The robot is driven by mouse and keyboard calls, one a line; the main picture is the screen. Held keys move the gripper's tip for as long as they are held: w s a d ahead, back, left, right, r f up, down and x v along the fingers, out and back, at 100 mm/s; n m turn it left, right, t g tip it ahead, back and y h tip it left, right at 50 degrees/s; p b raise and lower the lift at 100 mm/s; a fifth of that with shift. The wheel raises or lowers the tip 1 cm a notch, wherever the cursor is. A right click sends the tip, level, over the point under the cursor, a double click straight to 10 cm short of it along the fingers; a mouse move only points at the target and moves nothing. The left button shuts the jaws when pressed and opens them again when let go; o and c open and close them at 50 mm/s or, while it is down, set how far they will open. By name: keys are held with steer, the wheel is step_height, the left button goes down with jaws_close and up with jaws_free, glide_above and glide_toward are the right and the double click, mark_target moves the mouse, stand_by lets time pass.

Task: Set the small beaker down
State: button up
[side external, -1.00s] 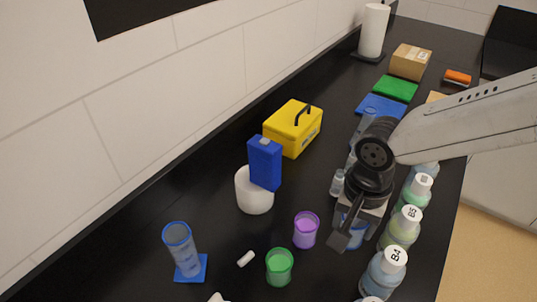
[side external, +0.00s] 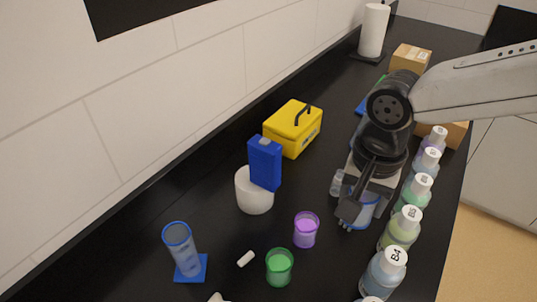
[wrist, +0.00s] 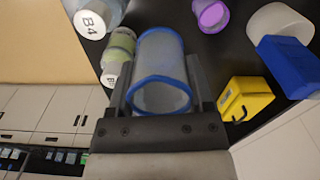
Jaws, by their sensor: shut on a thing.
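The small beaker is clear with a blue rim (wrist: 158,62). It shows between my gripper's fingers in the wrist view and partly in the side view (side external: 364,214). My gripper (side external: 358,203) is shut on it, with one finger on each side of its wall; the gripper also shows in the wrist view (wrist: 160,88). The beaker looks empty. My gripper hides part of it in the side view, and I cannot tell whether its base touches the counter.
A purple beaker (side external: 306,230) and a green beaker (side external: 279,267) stand to the left. A row of labelled bottles (side external: 400,228) runs close on the right. A white tub (side external: 254,192), blue carton (side external: 265,163), yellow case (side external: 293,127) and blue cylinder (side external: 181,247) stand farther left.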

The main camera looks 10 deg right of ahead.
steer(key=shift+r, duration=0.8)
steer(key=shift+w+d+r, duration=0.15)
steer(key=shift+w+r, duration=0.05)
steer(key=shift+w, duration=0.1)
steer(key=w+d+m, duration=0.2)
steer(key=w+d, duration=0.6)
steer(key=w, duration=0.5)
steer(key=shift+d+f, duration=0.15)
steer(key=shift+f, duration=2.45)
steer(key=shift+w, duration=0.1)
steer(key=shift+w+a+f, duration=0.7)
steer(key=shift+w+f, duration=0.85)
steer(key=shift+w, duration=0.6)
steer(key=shift+w+a+f, duration=0.75)
steer(key=shift+w+f, duration=0.85)
steer(key=shift+w, duration=0.5)
steer(key=shift+w+a+f, duration=0.7)
steer(key=shift+w+f, duration=0.85)
steer(key=shift+w, duration=0.6)
